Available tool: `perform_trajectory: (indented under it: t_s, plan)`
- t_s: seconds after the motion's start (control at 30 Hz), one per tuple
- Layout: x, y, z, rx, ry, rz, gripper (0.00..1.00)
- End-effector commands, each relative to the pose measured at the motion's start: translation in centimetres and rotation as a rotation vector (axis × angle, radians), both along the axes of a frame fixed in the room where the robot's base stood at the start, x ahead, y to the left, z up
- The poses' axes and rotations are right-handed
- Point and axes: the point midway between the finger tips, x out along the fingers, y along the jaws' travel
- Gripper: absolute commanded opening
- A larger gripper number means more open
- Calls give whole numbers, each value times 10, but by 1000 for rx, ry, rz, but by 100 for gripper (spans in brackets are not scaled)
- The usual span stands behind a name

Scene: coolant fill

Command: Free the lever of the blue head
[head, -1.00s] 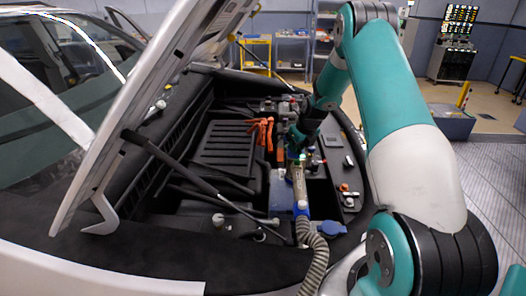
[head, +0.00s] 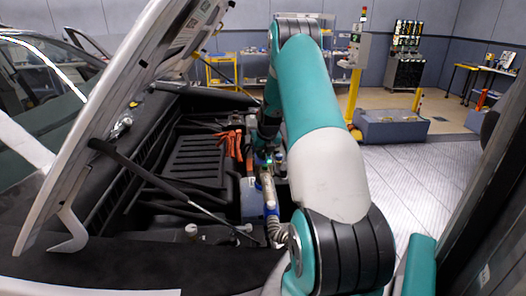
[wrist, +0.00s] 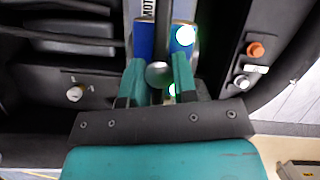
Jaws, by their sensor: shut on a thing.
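In the head view my gripper (head: 265,156) is small and dark, at the top of a pale tool body (head: 268,188) with a blue collar (head: 271,211). I cannot make out the lever there.
A ribbed grey hose (head: 278,232) runs from the tool toward the car's front edge. Orange clamps or gloves (head: 231,143) lie left of the tool. The raised hood (head: 120,105) and its prop rod (head: 160,182) stand to the left. Open floor (head: 410,180) lies right.

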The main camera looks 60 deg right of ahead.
Motion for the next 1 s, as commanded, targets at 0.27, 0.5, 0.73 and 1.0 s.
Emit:
perform_trajectory:
  t_s: [0.27,0.5,0.73,1.0]
  plan:
    - [4,-2,3,-9,-11,4,53]
    - [3,-1,2,-7,-7,3,53]
    - [-3,4,20,-9,-8,3,53]
    - [-24,19,80,-12,-11,2,53]
